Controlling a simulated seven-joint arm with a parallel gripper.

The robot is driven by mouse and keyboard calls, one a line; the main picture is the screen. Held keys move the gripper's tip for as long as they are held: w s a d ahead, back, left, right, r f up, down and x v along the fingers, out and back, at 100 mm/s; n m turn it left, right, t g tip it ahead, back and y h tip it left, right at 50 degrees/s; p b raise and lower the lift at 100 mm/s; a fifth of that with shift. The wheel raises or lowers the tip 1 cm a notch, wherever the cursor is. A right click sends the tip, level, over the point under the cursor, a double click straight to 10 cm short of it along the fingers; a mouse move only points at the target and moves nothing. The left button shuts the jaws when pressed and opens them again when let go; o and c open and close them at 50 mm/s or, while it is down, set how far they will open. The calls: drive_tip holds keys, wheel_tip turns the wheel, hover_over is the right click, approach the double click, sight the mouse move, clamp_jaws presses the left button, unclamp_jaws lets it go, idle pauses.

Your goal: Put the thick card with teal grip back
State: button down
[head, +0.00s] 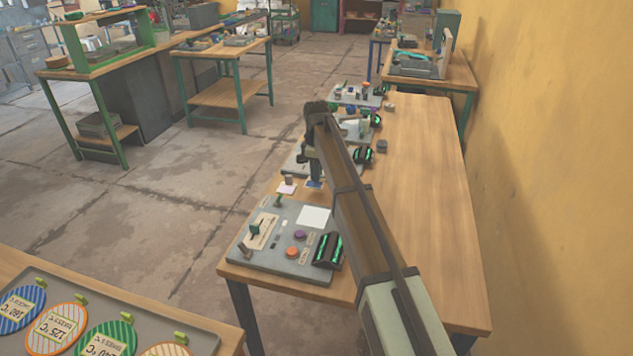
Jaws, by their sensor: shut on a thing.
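My gripper (312,178) points down over the left edge of the long wooden table, just behind the nearest grey control panel (263,266). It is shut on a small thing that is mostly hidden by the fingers. A small blue card (314,184) shows directly under the fingertips. I cannot tell whether it is held or lies on the table. I cannot make out a teal grip on either card. A dark green piece (255,229) stands on the near panel.
The near panel carries an orange button (292,252), a purple button (299,235) and a black block with green lights (328,250). Further panels stand behind, partly hidden by my arm. The table's right side (430,180) is clear. A tray (150,325) of round plates is front left.

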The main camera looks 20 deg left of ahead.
drive_tip(key=shift+f, duration=1.95)
drive_tip(key=shift+f, duration=0.1)
drive_tip(key=c, duration=1)
unclamp_jaws()
wheel_tip(320, 180, up, 12)
drive_tip(key=shift+r, duration=0.15)
